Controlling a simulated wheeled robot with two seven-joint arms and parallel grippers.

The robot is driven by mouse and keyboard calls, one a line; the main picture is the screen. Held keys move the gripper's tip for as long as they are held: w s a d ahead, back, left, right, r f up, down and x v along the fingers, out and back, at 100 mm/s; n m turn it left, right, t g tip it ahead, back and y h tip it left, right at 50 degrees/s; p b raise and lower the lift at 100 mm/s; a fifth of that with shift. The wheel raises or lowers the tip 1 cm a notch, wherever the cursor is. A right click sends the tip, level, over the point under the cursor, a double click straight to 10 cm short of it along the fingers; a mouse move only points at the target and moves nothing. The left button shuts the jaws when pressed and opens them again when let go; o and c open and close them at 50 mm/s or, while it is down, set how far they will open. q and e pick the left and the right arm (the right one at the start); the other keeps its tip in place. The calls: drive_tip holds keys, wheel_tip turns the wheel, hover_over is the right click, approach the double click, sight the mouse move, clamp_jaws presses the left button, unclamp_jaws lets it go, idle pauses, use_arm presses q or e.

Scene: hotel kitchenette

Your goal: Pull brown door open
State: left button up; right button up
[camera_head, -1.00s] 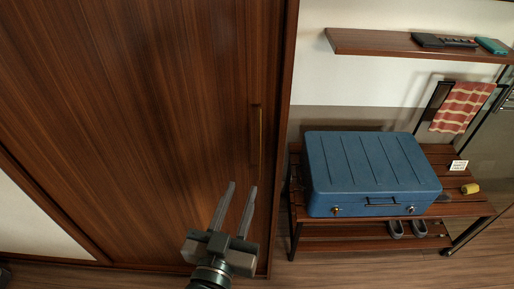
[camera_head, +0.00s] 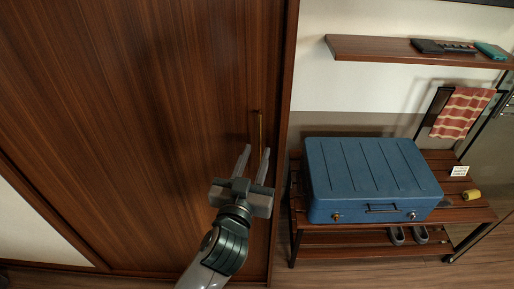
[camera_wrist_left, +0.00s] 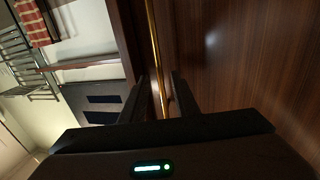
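The brown door (camera_head: 140,110) is a tall dark wood panel filling the left of the head view, and it looks shut. Its handle (camera_head: 260,128) is a thin vertical brass strip near the right edge. My left gripper (camera_head: 257,150) is open at the lower part of the handle, with its fingers pointing at it. In the left wrist view the brass handle (camera_wrist_left: 152,40) runs down between the two fingertips of the open gripper (camera_wrist_left: 159,84); I cannot tell whether they touch it. My right gripper is not in view.
A wooden bench (camera_head: 470,212) right of the door carries a blue suitcase (camera_head: 370,175). Shoes (camera_head: 409,236) sit on its lower rack. A wall shelf (camera_head: 375,49) and a striped towel (camera_head: 462,112) are above. Some bare floor (camera_head: 350,268) lies in front.

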use_arm(q)
drive_tip(key=shift+x, duration=0.9)
clamp_jaws()
drive_tip(key=shift+a, duration=0.15)
